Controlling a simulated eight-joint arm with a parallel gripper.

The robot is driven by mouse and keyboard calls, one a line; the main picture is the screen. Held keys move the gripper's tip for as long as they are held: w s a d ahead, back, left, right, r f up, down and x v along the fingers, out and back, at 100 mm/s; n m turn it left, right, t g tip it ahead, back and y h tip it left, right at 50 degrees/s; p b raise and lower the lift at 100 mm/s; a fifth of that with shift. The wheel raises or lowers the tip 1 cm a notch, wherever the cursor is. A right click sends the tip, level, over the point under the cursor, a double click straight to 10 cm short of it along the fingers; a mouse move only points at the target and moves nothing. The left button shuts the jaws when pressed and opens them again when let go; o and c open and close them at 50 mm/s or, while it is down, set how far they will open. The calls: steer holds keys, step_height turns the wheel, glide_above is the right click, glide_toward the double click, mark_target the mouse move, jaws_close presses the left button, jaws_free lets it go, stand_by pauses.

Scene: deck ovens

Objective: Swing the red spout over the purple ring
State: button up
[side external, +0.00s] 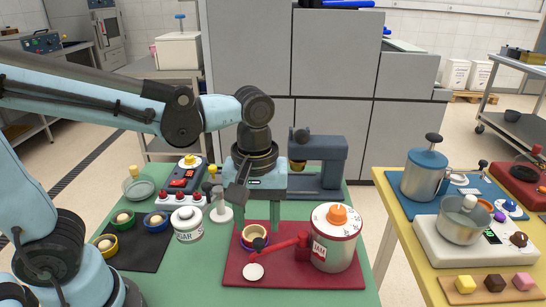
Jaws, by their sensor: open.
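The red spout (284,244) sticks out to the left from the base of a large jam canister (335,254) with a red-and-white lid and orange knob. Its dark end (259,243) lies in front of a small round cup (250,233) with a cream inside. A white disc (253,271) lies on the red mat near the spout's end.
A sugar jar (188,225) stands left of the red mat (240,276). Coloured bowls (124,219) sit on a dark mat further left. A grey-blue machine (325,165) stands behind. A yellow table (410,235) with pots is at right, across a gap.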

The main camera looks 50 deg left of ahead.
mark_target(258, 241)
steer(key=shift+f, duration=2.4)
steer(key=shift+c, duration=0.3)
jaws_close()
